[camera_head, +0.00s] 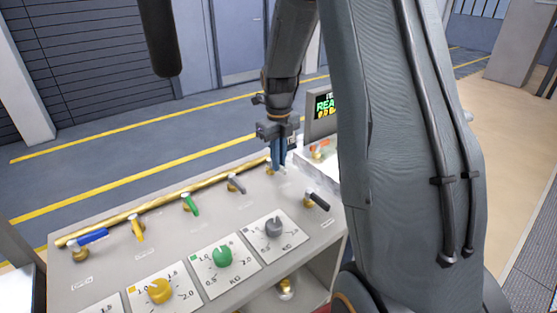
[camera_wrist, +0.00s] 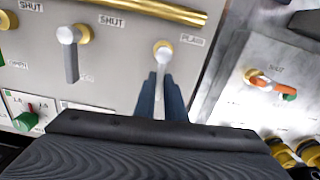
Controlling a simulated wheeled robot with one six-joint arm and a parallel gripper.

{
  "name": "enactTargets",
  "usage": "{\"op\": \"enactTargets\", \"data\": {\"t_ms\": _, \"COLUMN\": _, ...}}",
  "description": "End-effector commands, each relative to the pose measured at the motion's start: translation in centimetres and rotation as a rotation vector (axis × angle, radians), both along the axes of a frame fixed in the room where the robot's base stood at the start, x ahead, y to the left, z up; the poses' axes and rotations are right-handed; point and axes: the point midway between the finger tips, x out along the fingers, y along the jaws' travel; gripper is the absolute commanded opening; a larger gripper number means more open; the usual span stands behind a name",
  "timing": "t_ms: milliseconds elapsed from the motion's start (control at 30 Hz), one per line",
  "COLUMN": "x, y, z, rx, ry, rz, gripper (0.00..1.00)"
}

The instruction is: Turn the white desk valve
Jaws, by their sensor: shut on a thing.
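The white valve (camera_wrist: 163,52) sits at the right end of the desk panel, by the label PLAIN and below the end of the brass pipe. Its white handle points down in the wrist view, toward my gripper. My gripper (camera_wrist: 161,102) is shut on the handle, with one blue finger on each side. In the head view my gripper (camera_head: 278,160) reaches down to the panel's back right and largely hides the valve.
Beside it on the desk (camera_head: 120,270) is a grey valve (camera_head: 236,184), then green (camera_head: 190,204), yellow (camera_head: 138,229) and blue (camera_head: 92,237) ones. A black-handled valve (camera_head: 317,201) and dials stand nearer. An orange-handled valve (camera_wrist: 265,83) is on a separate unit to the right.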

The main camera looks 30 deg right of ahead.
Motion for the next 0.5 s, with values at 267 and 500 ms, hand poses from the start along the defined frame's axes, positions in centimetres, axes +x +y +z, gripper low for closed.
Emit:
{"op": "enactTargets", "data": {"t_ms": 267, "x": 0.08, "y": 0.24, "z": 0.17, "rx": -0.002, "ry": -0.005, "rz": -0.074, "gripper": 0.0}}
{"op": "enactTargets", "data": {"t_ms": 500, "x": 0.1, "y": 0.34, "z": 0.19, "rx": -0.002, "ry": -0.005, "rz": -0.086, "gripper": 0.0}}
